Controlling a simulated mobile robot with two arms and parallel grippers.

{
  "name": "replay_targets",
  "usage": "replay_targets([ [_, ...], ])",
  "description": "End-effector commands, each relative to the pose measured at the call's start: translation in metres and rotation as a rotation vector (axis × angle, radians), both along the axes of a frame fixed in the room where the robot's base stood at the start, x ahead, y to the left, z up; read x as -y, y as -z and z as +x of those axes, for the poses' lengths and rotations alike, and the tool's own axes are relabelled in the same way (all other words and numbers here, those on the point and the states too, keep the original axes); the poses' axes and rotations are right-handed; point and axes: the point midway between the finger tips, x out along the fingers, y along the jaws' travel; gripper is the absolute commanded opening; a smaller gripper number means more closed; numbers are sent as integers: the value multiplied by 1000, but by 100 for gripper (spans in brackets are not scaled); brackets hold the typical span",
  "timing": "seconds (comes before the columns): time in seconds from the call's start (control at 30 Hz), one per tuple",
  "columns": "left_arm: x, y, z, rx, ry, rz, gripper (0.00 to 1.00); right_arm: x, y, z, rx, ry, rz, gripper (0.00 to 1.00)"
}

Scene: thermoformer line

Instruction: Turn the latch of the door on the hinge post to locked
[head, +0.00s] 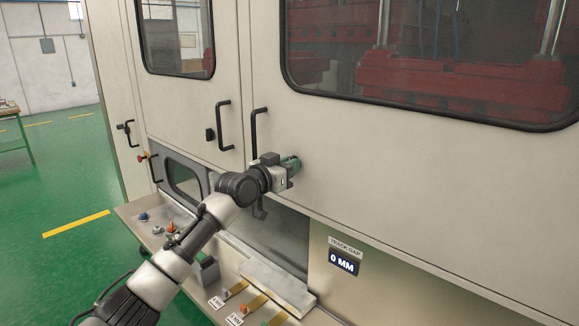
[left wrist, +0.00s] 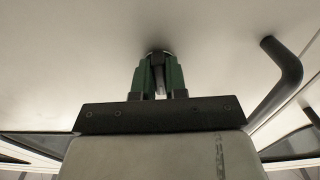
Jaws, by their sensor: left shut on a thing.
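My left gripper (head: 291,163) reaches to the face of the large right-hand door (head: 350,150), just right of its black bar handle (head: 254,133). In the left wrist view its two green fingers (left wrist: 158,76) are shut on a dark latch (left wrist: 158,60) that stands out from a round base on the pale panel. In the head view the gripper hides this latch, and I cannot tell its turn position clearly. The black handle also shows in the left wrist view (left wrist: 284,75), apart from the fingers. My right gripper is not in view.
The neighbouring door has a bar handle (head: 223,125) and a small black latch (head: 210,135). Below, a ledge (head: 135,213) carries several knobs and small parts. A display (head: 343,262) reads 0 MM. Green floor (head: 60,190) is clear at the left.

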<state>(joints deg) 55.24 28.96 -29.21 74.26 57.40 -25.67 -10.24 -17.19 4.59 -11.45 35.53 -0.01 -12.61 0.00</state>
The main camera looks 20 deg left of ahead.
Motion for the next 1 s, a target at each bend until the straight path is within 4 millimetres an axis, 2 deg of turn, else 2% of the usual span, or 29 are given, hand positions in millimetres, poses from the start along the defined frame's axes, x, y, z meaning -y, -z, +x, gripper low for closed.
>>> replay_targets([
  [0.17, 0, 2, 0, -5, 1, -3, 0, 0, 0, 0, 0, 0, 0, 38],
  [0.2, 0, 2, 0, -5, 1, -3, 14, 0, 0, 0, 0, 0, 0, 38],
  [0.37, 0, 1, 0, -3, 1, -2, 38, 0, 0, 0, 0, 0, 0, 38],
  [0.63, 0, 1, -1, -2, 1, -1, 38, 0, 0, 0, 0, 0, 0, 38],
  [0.77, -3, 2, -8, 1, 2, 0, 38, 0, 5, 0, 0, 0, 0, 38],
  [1.0, -20, 5, -46, 0, 0, 2, 38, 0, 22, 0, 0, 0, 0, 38],
])
